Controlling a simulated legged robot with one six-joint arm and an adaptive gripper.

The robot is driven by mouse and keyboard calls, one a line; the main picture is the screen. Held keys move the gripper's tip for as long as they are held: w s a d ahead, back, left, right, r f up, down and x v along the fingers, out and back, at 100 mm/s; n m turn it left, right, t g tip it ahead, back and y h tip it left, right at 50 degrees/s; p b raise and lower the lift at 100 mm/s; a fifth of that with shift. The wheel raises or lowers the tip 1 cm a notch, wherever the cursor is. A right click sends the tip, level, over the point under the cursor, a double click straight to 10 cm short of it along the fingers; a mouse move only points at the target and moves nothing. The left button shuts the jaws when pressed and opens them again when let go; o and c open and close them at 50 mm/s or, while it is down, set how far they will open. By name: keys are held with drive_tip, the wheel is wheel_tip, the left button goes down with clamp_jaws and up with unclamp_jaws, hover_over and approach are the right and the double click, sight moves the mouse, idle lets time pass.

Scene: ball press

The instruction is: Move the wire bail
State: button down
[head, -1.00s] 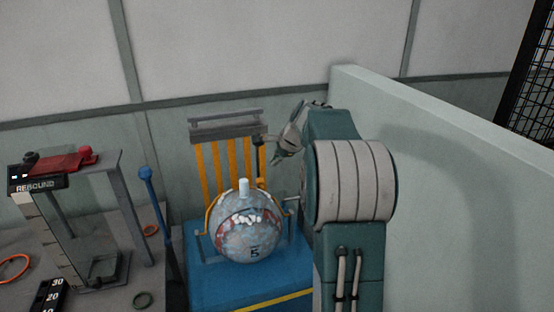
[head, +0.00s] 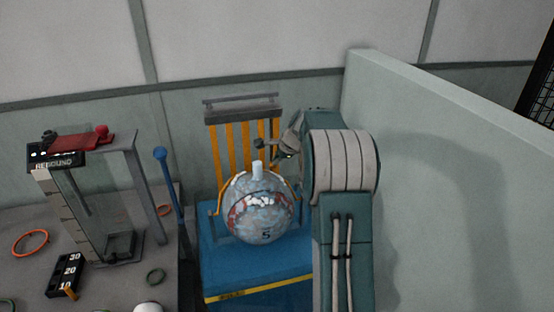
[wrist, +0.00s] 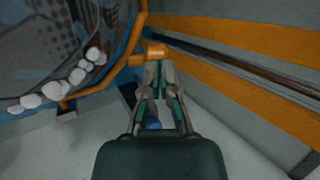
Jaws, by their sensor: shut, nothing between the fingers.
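The wire bail (head: 221,198) is a thin orange wire that curves around a large mottled ball (head: 260,210) on a blue base (head: 255,270). In the wrist view the bail (wrist: 102,83) bends along the ball's edge, with a short orange piece (wrist: 151,53) near my fingertips. My gripper (head: 284,152) is above and right of the ball in the head view. In the wrist view my gripper (wrist: 158,68) is shut and empty, its tips right by the orange piece. I cannot tell if they touch. My arm hides the base's right side.
An orange-slatted rack (head: 228,145) stands behind the ball. A blue-knobbed lever (head: 165,175) is to its left. A grey table (head: 110,290) with a rebound stand (head: 132,190) is farther left. A pale wall (head: 420,160) closes the right side.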

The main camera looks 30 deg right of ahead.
drive_tip(key=shift+w+d+f+g, duration=0.2)
drive_tip(key=shift+w+f+g, duration=0.1)
drive_tip(key=shift+w+f, duration=0.5)
drive_tip(key=shift+w+d+f, duration=0.15)
drive_tip(key=shift+w+f, duration=0.2)
drive_tip(key=shift+f, duration=0.45)
drive_tip(key=shift+r, duration=0.1)
drive_tip(key=w+d+r+v, duration=0.1)
drive_tip(key=w+v, duration=0.1)
drive_tip(key=v, duration=1.1)
drive_tip(key=shift+r, duration=0.35)
drive_tip(key=shift+d, duration=0.1)
